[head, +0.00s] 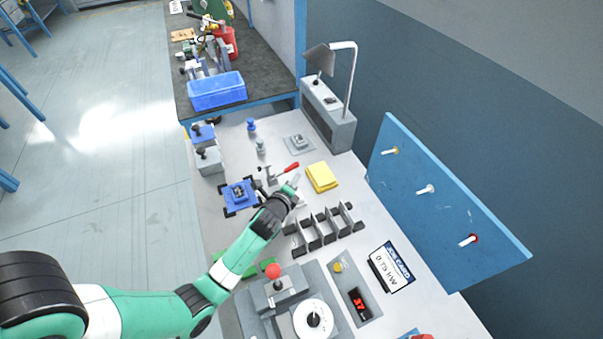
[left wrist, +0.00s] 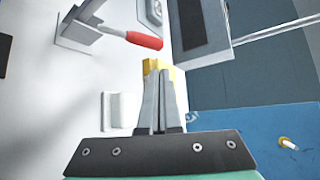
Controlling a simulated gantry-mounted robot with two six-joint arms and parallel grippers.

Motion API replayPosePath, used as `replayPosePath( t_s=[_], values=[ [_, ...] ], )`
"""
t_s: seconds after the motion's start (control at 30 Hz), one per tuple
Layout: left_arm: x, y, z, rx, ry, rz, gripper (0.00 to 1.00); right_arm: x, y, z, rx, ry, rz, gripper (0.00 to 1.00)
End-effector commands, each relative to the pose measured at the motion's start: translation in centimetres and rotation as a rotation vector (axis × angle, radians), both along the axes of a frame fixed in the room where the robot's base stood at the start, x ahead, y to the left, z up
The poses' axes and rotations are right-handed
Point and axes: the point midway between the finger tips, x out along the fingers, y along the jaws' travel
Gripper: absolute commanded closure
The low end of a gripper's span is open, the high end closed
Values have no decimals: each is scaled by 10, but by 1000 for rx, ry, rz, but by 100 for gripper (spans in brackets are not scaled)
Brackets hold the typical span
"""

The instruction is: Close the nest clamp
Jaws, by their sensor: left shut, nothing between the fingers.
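The nest clamp has a red handle (head: 291,168) and a grey metal body (head: 268,175), and stands beside the blue nest (head: 240,194), which holds a dark part. In the left wrist view the red handle (left wrist: 144,41) extends to the right from the clamp's grey bracket (left wrist: 82,28). My left gripper (head: 296,181) is shut and empty, a little below the handle in the head view. In the left wrist view its closed fingers (left wrist: 157,90) point toward the handle's tip but appear apart from it. My right gripper is not in view.
A yellow block (head: 321,177) lies just right of my left gripper. A grey rack (head: 323,229) with several slots stands in front of it. A grey box with a lamp (head: 330,112) is at the back. A blue pegboard (head: 440,190) rises along the right.

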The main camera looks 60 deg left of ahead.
Motion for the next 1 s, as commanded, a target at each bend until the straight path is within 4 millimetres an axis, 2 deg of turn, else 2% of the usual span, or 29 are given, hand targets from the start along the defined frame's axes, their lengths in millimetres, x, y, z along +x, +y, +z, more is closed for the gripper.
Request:
replayPosePath(
  t_s=[0.03, 0.1, 0.4, 0.83, 1.0],
  values=[
    [8, 7, -9, 0, -1, 1, 100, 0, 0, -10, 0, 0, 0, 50],
    [17, 17, -15, 0, -1, 1, 100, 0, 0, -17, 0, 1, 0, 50],
    [42, 41, -27, -1, -1, 0, 100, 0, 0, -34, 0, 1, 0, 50],
    [45, 42, -26, -1, -2, -2, 100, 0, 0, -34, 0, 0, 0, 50],
    [52, 34, -24, -1, -29, -19, 100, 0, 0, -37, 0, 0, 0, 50]
  ],
)
